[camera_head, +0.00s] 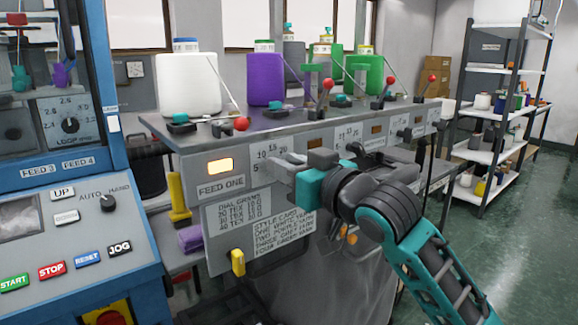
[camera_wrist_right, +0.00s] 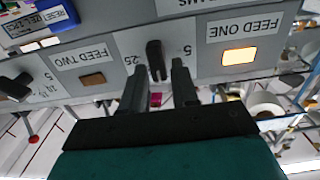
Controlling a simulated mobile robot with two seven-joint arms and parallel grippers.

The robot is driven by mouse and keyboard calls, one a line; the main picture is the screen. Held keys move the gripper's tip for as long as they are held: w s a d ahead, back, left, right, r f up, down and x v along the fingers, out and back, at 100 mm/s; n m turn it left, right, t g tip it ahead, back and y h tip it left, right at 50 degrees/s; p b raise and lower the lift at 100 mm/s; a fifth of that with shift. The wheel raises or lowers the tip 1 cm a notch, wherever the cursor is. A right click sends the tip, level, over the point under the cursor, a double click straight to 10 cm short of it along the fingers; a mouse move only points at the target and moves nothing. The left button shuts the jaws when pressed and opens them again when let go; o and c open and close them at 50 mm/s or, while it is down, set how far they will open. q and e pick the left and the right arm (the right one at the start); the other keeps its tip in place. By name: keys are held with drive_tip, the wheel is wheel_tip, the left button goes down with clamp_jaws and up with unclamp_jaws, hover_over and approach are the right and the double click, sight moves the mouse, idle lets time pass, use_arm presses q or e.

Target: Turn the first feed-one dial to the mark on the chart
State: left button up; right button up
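The feed-one dial is a black knob (camera_wrist_right: 155,60) on a pale scale in the right wrist view, where the picture is upside down. The numbers 5 and 25 show at either side of it. My right gripper (camera_wrist_right: 160,68) is open, with one fingertip on each side of the knob; I cannot tell whether they touch it. In the head view my right gripper (camera_head: 288,168) is at the panel and covers part of the dial. The chart, headed DIAL GRAMS (camera_head: 238,216), is on the plate below, with small text. My left gripper is not in view.
The FEED ONE lamp (camera_head: 220,166) is lit. A style card (camera_head: 283,222) sits beside the chart. The blue control cabinet (camera_head: 70,215) is at left; shelves (camera_head: 495,100) are at right.

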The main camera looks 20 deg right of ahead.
clamp_jaws()
use_arm(q)
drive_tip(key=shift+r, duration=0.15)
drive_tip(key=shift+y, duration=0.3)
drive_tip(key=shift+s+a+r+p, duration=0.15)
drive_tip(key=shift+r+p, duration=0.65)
drive_tip(key=shift+p, duration=0.3)
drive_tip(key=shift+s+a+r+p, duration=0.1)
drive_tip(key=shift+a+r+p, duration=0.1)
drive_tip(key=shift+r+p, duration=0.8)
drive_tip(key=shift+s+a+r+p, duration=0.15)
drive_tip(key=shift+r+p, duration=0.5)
drive_tip(key=shift+p, duration=0.55)
use_arm(e)
drive_tip(key=shift+s+a+f+n, duration=0.1)
drive_tip(key=shift+a+n, duration=0.05)
drive_tip(key=shift+n, duration=1.15)
drive_tip(key=shift+a+n, duration=0.15)
drive_tip(key=shift+n, duration=1.15)
drive_tip(key=shift+s+a+f+n, duration=0.1)
drive_tip(key=shift+a+n, duration=0.05)
drive_tip(key=shift+n, duration=1.15)
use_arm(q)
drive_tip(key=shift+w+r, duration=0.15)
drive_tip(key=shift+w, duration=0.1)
